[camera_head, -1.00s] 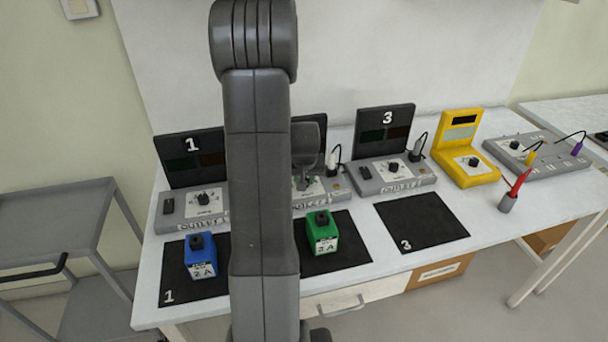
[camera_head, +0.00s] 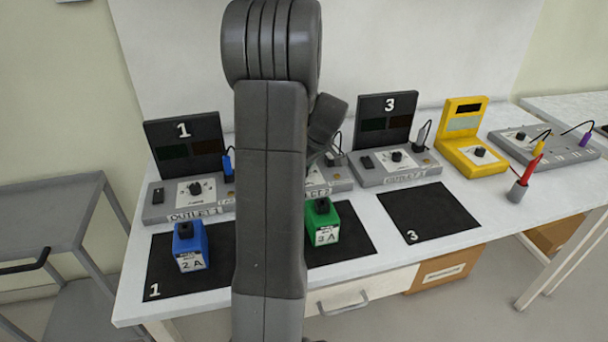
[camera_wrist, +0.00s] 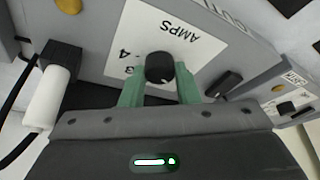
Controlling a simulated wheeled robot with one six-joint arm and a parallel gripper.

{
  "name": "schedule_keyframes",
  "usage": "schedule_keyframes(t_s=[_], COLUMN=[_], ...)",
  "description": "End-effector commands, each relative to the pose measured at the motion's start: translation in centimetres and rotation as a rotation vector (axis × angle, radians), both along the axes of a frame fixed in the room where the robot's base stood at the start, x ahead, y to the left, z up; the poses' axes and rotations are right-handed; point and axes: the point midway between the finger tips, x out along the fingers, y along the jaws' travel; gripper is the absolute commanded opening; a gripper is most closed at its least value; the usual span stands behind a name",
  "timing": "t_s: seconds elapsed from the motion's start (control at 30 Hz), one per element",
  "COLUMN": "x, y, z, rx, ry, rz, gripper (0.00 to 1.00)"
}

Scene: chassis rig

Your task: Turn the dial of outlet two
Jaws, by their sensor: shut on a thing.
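Outlet two is a grey box (camera_head: 335,178), mostly hidden behind my arm in the head view. In the wrist view its white scale plate (camera_wrist: 185,42) with the word AMPS shows upside down. Its black round dial (camera_wrist: 159,66) stands between the green fingertips of my gripper (camera_wrist: 160,82). The fingers are closed on the dial from both sides. In the head view the dial and fingertips are hidden by my arm. A black rocker switch (camera_wrist: 223,84) and a white plug (camera_wrist: 48,95) sit on either side of the dial in the wrist view.
Outlet one (camera_head: 160,205) is on the left, and outlet three (camera_head: 395,174) on the right. A blue block (camera_head: 191,250) and a green block (camera_head: 322,225) stand on black mats in front. A yellow meter (camera_head: 472,150) and a red probe in a holder (camera_head: 517,190) are farther right.

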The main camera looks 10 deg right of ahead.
Motion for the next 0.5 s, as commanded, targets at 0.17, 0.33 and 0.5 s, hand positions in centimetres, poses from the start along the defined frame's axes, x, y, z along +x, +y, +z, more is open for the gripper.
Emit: schedule_keyframes(t_s=[0.17, 0.33, 0.5], x=[0.14, 0.15, 0.16], y=[-0.11, -0.13, -0.13], z=[-0.12, -0.03, 0.05], rx=[-0.002, -0.003, -0.003], ry=[-0.002, -0.002, -0.002], rz=[0.108, 0.177, 0.213], gripper=[0.06, 0.06, 0.06])
